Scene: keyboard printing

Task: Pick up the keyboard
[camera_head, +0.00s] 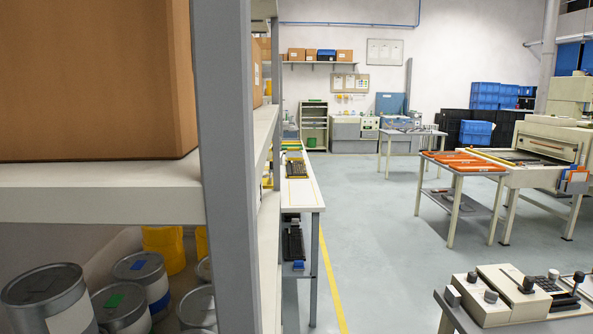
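A dark keyboard with a yellow edge (296,169) lies on the white worktable (305,200) beyond the shelf post, some way ahead. Another dark keyboard-like item (293,245) sits on a lower level of the same table. Both are small in view and partly cut off by the shelf on their left. Neither of my grippers shows in this view.
A grey shelf post (225,150) and a shelf with a cardboard box (95,80) stand close on the left, above metal drums (45,295). A control console (510,292) is at the lower right. The grey floor (380,240) between is clear.

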